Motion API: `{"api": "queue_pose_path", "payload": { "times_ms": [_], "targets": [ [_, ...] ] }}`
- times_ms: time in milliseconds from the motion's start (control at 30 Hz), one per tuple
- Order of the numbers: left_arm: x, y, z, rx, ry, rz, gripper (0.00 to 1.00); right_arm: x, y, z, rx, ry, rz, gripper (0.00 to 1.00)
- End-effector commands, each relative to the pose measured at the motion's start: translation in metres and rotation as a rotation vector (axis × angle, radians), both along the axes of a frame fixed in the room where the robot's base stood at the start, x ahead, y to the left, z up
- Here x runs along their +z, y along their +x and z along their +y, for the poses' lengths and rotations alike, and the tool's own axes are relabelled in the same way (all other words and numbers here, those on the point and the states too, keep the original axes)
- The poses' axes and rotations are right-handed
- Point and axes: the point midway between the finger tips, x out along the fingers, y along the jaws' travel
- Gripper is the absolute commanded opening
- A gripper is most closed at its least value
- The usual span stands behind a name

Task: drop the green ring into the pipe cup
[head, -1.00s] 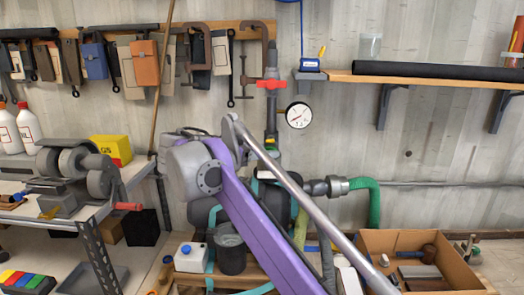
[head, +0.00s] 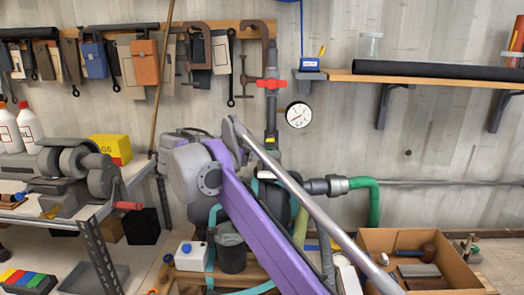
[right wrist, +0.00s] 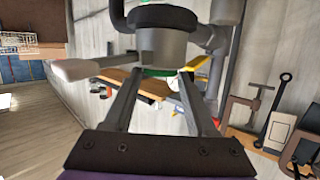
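In the right wrist view, a grey cup-like pipe fitting (right wrist: 165,45) with a dark flange stands just past my right gripper (right wrist: 160,68). A thin green band, seen edge-on and probably the green ring (right wrist: 158,73), shows between the two fingertips against the cup's edge. The fingers stand apart, with the band spanning most of the gap. I cannot tell whether they press on it or whether it rests on the cup. In the head view my purple right arm reaches toward the pipework and hides most of the gripper and cup. My left gripper is not in view.
A vertical pipe with a red valve (head: 271,85) rises behind my arm, near a round gauge (head: 299,115). A green hose (head: 373,205) is at the right. A cardboard box (head: 382,240) of tools stands lower right. A bench grinder (head: 75,165) is at the left.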

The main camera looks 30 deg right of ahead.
Motion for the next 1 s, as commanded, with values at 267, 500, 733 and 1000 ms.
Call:
{"api": "queue_pose_path", "payload": {
  "times_ms": [267,500,733,1000],
  "targets": [
    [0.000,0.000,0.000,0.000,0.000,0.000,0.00,0.000,0.000,0.000,0.000,0.000,0.000,0.87],
    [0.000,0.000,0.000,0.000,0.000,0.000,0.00,0.001,-0.001,0.005,0.002,0.000,-0.001,0.87],
    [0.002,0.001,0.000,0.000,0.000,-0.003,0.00,0.011,-0.011,0.041,0.006,0.001,0.000,0.87],
    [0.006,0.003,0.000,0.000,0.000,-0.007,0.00,0.025,-0.025,0.086,0.004,0.000,-0.001,0.87]
  ]
}}
